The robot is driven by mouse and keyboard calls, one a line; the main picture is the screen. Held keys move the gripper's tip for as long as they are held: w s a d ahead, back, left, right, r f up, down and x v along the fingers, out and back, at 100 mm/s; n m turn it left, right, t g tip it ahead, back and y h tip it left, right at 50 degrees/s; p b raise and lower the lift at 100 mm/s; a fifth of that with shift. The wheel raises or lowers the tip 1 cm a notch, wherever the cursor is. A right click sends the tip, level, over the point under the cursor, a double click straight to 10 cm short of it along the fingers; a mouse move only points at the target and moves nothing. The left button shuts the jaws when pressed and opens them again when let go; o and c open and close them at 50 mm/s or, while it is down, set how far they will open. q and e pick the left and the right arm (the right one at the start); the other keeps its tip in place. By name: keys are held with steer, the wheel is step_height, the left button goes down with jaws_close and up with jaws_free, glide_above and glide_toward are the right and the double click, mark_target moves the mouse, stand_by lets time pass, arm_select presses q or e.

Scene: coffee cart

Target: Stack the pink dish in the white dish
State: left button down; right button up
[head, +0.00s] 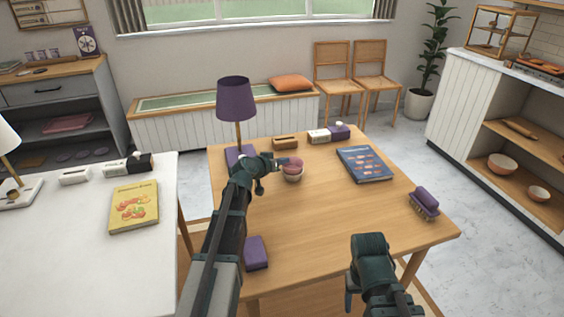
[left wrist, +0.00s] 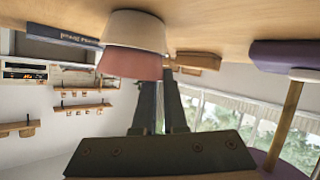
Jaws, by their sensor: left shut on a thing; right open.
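The pink dish (head: 295,161) is in my left gripper (head: 284,163), over the white dish (head: 293,177) on the wooden table. In the left wrist view, which is upside down, the pink dish (left wrist: 131,66) meets the rim of the white dish (left wrist: 137,31), its lower part hidden inside or behind it. I cannot tell whether it rests on the bottom. The left gripper's fingers (left wrist: 158,100) are shut on the pink dish. My right gripper (head: 352,296) is open and empty near the table's front edge, its fingertips hardly visible.
The wooden table (head: 320,225) holds a purple lamp (head: 235,100), a blue book (head: 364,164), a purple brush (head: 425,200), a purple block (head: 256,252) and small boxes (head: 328,134) at the back. Its middle front is clear. A white table (head: 60,250) stands left.

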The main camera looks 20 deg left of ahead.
arm_select(q)
steer(key=shift+f, duration=0.35)
steer(key=c, duration=1)
jaws_free()
steer(key=shift+r+p, duration=0.3)
steer(key=shift+r, duration=0.25)
steer(key=shift+p+v, duration=2.45)
steer(key=shift+v, duration=3.6)
steer(key=shift+w+r, duration=0.1)
steer(key=shift+r, duration=0.1)
